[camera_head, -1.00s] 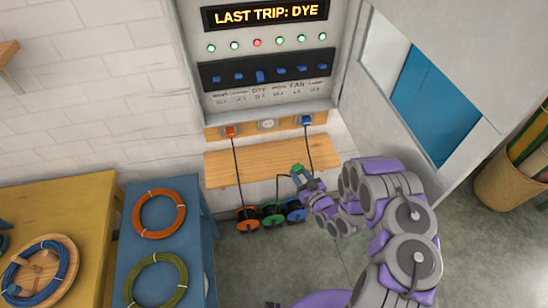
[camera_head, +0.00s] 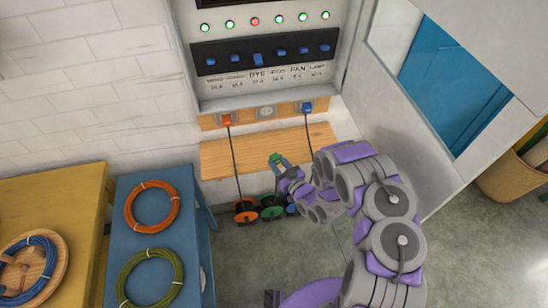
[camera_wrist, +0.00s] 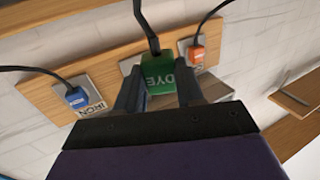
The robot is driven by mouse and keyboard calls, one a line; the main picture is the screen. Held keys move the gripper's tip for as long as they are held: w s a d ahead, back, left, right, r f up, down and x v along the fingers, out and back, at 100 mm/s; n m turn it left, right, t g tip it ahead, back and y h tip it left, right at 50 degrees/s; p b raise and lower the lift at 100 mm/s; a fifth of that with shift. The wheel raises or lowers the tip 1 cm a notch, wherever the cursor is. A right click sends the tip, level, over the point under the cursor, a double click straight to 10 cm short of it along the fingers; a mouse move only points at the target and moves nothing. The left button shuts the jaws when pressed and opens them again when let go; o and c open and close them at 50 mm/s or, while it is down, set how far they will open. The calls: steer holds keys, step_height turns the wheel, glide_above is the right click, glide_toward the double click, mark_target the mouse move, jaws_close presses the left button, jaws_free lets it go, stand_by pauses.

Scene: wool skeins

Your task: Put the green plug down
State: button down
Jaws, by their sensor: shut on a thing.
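My gripper (camera_head: 281,165) is shut on the green plug (camera_head: 275,157). In the wrist view the green plug (camera_wrist: 158,75), marked DYE, sits between my two fingers (camera_wrist: 160,92), with its black cord leading away from me. In the head view the plug shows against the wooden shelf (camera_head: 232,158) below the sockets. I cannot tell whether it touches the shelf. The middle socket (camera_head: 266,112) is empty; in the wrist view the plug hides most of it. The cord runs down to the green reel (camera_head: 270,207).
An orange plug (camera_head: 226,119) and a blue plug (camera_head: 307,107) fill the outer sockets, their cords hanging across the shelf. An orange reel (camera_head: 245,211) and a partly hidden blue reel stand beside the green one. The blue table (camera_head: 132,240) is at left. The shelf's left part is mostly bare.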

steer(key=w, duration=0.4)
steer(key=w+a+b, duration=0.1)
steer(key=shift+w+f, duration=0.3)
steer(key=shift+w, duration=0.1)
steer(key=shift+w+a, duration=0.3)
steer(key=shift+w, duration=0.35)
steer(key=shift+f+b, duration=0.7)
steer(key=shift+f, duration=1.1)
steer(key=shift+f+b, duration=0.45)
steer(key=shift+f, duration=0.1)
steer(key=shift+s, duration=0.1)
